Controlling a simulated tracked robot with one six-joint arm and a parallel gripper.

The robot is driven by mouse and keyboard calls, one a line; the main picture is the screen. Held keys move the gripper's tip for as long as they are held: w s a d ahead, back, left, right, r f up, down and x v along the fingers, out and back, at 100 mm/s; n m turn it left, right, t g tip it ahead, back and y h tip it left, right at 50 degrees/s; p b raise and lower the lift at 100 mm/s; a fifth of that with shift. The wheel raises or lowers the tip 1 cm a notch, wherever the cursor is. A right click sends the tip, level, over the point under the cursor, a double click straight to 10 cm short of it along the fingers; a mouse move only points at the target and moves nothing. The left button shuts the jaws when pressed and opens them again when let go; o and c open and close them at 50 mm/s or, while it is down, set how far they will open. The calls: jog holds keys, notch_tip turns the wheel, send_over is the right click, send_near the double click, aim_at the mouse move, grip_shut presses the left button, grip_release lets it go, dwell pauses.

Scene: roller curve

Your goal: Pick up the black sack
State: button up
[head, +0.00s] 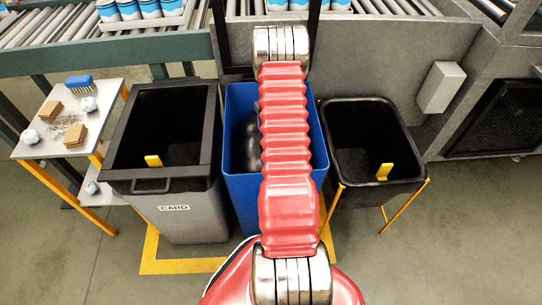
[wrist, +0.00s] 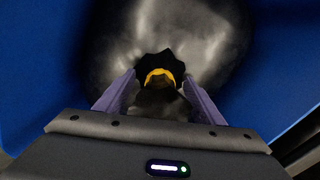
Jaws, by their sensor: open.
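The black sack (wrist: 195,35) is glossy and sits inside the blue bin (wrist: 40,70). In the wrist view its gathered neck with a yellow tie (wrist: 160,76) lies between the fingertips of my gripper (wrist: 160,88). The fingers are open, one on each side of the neck, and I cannot tell whether they touch it. In the head view my red arm covers most of the blue bin (head: 238,115), and only a dark part of the sack (head: 247,145) shows at its left. My gripper is hidden there.
A grey bin labelled CARD (head: 190,215) stands left of the blue bin, and a black bin (head: 350,130) in a yellow frame stands right. A small table (head: 50,148) with blocks and a brush is at far left. A roller conveyor (head: 60,35) runs behind.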

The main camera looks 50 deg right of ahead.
dwell(0.4)
grip_shut()
dwell(0.6)
jog(key=shift+r, duration=0.1)
